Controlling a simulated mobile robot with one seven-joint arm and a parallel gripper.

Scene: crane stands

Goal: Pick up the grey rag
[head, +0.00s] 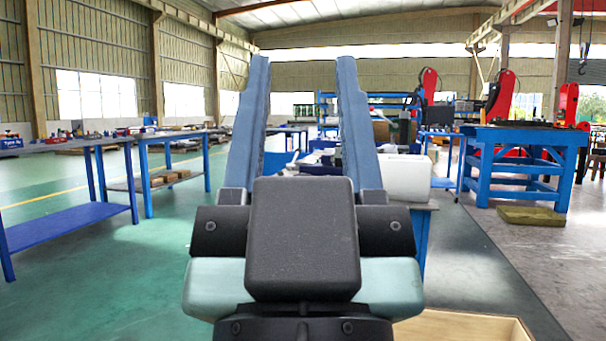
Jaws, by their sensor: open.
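My gripper (302,62) fills the middle of the head view. Its two long blue fingers point up and away from me, wide apart, with nothing held between them. I cannot make out a grey rag for certain. My gripper and wrist hide much of the blue table ahead, and the small items seen between the fingers are too unclear to name.
A white box (404,177) stands on the partly hidden table, right of my gripper. A wooden box edge (465,328) shows at lower right. Blue workbenches (75,215) stand left; a blue machine stand (520,150) stands right. Green floor (150,270) lies open at left.

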